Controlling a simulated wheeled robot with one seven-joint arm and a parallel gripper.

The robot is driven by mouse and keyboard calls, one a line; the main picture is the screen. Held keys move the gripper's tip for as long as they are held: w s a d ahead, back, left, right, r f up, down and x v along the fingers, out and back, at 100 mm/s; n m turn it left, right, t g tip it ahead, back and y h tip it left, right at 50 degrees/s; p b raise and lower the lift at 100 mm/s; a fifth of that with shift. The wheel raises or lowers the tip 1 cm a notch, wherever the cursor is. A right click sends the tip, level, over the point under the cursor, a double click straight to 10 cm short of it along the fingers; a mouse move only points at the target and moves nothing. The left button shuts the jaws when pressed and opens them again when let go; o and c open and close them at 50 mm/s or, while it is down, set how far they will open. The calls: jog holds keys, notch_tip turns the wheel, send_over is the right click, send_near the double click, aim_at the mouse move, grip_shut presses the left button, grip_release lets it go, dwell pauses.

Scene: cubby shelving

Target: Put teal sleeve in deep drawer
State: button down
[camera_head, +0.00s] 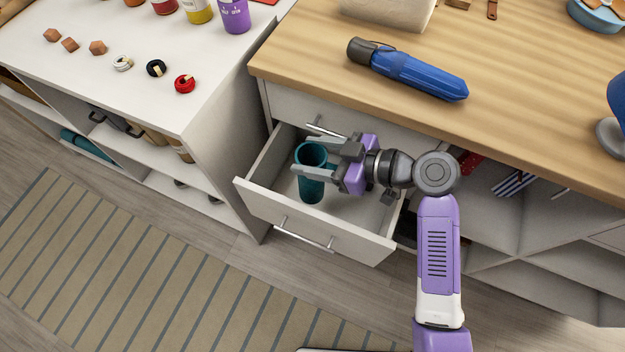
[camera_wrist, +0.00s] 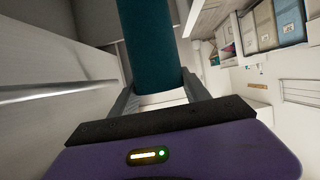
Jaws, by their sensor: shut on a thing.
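The teal sleeve (camera_head: 311,187) is an open-topped cylinder, upright in the head view. My gripper (camera_head: 312,162) is shut on it near its upper end, with a finger on either side. The sleeve also shows in the wrist view (camera_wrist: 152,45), between the two fingers of my gripper (camera_wrist: 160,85). The deep drawer (camera_head: 300,222) is pulled out from the wooden-topped cabinet. The sleeve is over or inside the drawer's open space; I cannot tell whether its lower end touches the drawer floor.
A closed upper drawer with a bar handle (camera_head: 325,131) is just behind my gripper. A blue folded umbrella (camera_head: 408,70) lies on the wooden top (camera_head: 500,60). The white shelf unit (camera_head: 215,150) stands close at the left. A striped rug (camera_head: 130,270) covers the floor in front.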

aim_at(323, 183)
notch_tip(323, 183, down, 12)
jog(key=shift+r+b, duration=0.15)
jog(key=shift+b, duration=0.45)
jog(key=c, duration=0.5)
grip_release()
jog(key=shift+d+r, duration=0.15)
jog(key=shift+d, duration=0.05)
jog(key=p+v, duration=0.2)
jog(key=v, duration=0.9)
jog(key=shift+s+d, duration=0.15)
jog(key=shift+d, duration=0.2)
